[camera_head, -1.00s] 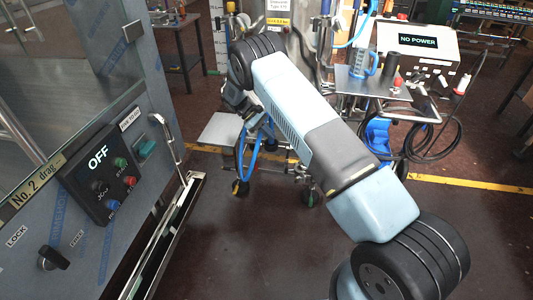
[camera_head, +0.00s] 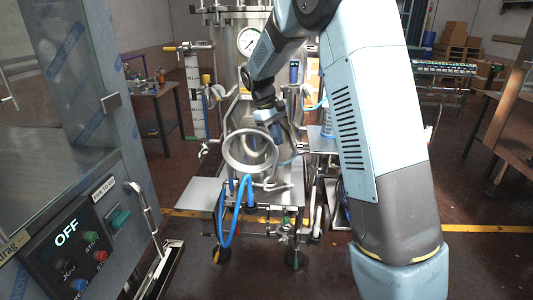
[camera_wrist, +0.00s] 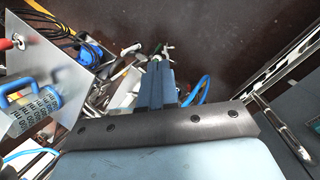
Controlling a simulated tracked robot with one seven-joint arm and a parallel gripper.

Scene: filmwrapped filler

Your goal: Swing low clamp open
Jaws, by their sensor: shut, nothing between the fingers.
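My gripper (camera_head: 291,134) hangs in front of the steel filler vessel (camera_head: 232,85), right of a round steel ring (camera_head: 229,164) on its lower front. The low clamp itself I cannot pick out surely among the crowded pipes and fittings around that ring. In the wrist view my gripper (camera_wrist: 160,68) shows as two blue fingers side by side, shut with nothing between them. Below the fingertips there are blurred white and metal parts and dark floor. I cannot tell whether the fingers touch any fitting.
A grey control cabinet (camera_head: 70,170) with an OFF panel stands at the left. A flat metal plate (camera_head: 198,194) and blue hoses (camera_head: 247,205) are at the vessel's foot. A metal shelf with a blue-handled measuring jug (camera_wrist: 40,100) lies left in the wrist view.

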